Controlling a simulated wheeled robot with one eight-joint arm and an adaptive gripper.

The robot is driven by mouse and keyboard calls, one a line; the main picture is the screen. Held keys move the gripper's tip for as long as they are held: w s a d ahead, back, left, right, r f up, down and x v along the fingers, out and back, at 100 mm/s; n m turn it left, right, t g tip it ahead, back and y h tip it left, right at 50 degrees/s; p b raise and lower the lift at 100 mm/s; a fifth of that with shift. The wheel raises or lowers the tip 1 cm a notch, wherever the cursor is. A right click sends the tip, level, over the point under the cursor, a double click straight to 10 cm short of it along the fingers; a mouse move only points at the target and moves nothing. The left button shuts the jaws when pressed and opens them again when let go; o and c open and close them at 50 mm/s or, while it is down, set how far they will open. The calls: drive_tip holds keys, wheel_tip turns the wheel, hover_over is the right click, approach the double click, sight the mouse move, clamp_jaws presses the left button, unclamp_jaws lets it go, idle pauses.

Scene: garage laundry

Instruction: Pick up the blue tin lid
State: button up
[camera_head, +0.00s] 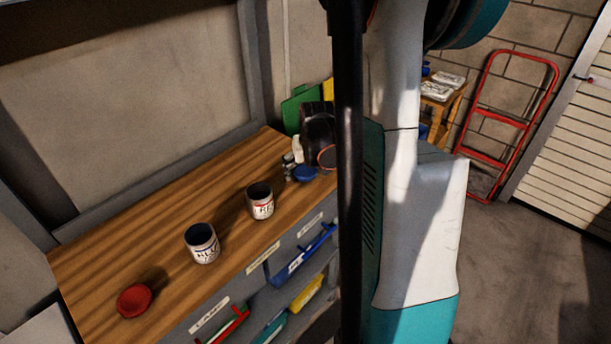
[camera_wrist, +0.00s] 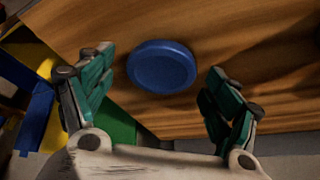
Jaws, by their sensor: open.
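The blue tin lid (camera_wrist: 162,66) is a round, shallow blue disc lying on the wooden workbench. In the wrist view it lies between my two fingers, towards the upper middle, with no visible contact with either. In the head view the lid (camera_head: 305,174) is at the bench's far end, partly hidden by my arm. My gripper (camera_wrist: 161,64) is open and empty, its teal fingers spread wide on either side of the lid. In the head view only a small part of my gripper (camera_head: 290,167) shows beside the lid.
Two labelled mugs, one nearer (camera_head: 203,244) and one farther (camera_head: 260,202), and a red round object (camera_head: 134,300) stand on the wooden bench (camera_head: 190,195). Coloured drawers, including a blue one (camera_head: 302,258), are below its front edge. A red ladder (camera_head: 505,125) leans at the back wall.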

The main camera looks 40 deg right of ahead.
drive_tip(key=shift+c, duration=0.4)
drive_tip(key=c, duration=0.8)
drive_tip(key=shift+o, duration=0.2)
drive_tip(key=shift+r, duration=0.1)
